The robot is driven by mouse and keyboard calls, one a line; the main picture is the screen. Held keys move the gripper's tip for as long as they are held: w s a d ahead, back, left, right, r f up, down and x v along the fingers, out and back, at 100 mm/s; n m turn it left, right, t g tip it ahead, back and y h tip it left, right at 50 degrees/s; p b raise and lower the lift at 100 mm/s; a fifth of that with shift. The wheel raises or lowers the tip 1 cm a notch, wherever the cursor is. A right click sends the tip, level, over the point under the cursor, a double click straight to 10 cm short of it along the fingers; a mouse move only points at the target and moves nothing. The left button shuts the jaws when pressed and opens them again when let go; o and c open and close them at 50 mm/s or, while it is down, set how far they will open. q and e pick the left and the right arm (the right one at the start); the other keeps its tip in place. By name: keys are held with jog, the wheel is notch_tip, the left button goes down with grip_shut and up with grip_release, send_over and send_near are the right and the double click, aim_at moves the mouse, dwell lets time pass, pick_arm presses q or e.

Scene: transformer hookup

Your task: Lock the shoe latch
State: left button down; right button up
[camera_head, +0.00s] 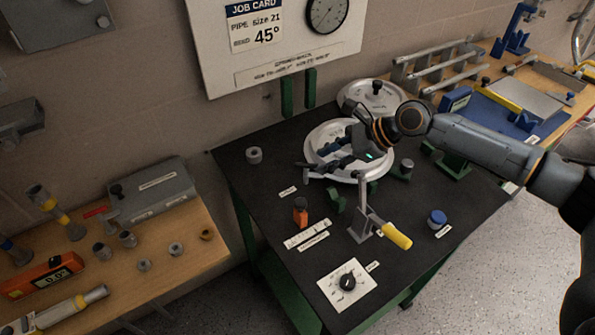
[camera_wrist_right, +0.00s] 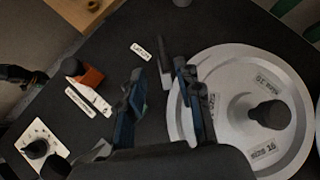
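My right gripper (camera_head: 322,161) hangs over the front left edge of the silver round plate (camera_head: 352,176). In the right wrist view its two fingers (camera_wrist_right: 160,88) stand wide apart with nothing held between them. A dark grey bar (camera_wrist_right: 164,62) lies just beyond the fingertips. It may be the shoe latch, but I cannot tell whether it is locked. A small white label (camera_wrist_right: 141,51) lies beside it. A green bracket (camera_head: 338,201) stands in front of the plate, mostly hidden behind a finger in the wrist view.
An orange block (camera_head: 301,214), a clamp with a yellow handle (camera_head: 396,236), a dial plate (camera_head: 346,284) and a blue-capped knob (camera_head: 437,217) stand on the black table (camera_head: 270,210). A second round plate (camera_head: 370,92) lies behind. A wooden bench (camera_head: 190,246) is at left.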

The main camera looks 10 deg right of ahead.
aim_at(298, 182)
jog(key=x, duration=1)
jog(key=shift+w+a+f, duration=0.1)
jog(key=shift+w+f, duration=0.05)
grip_shut()
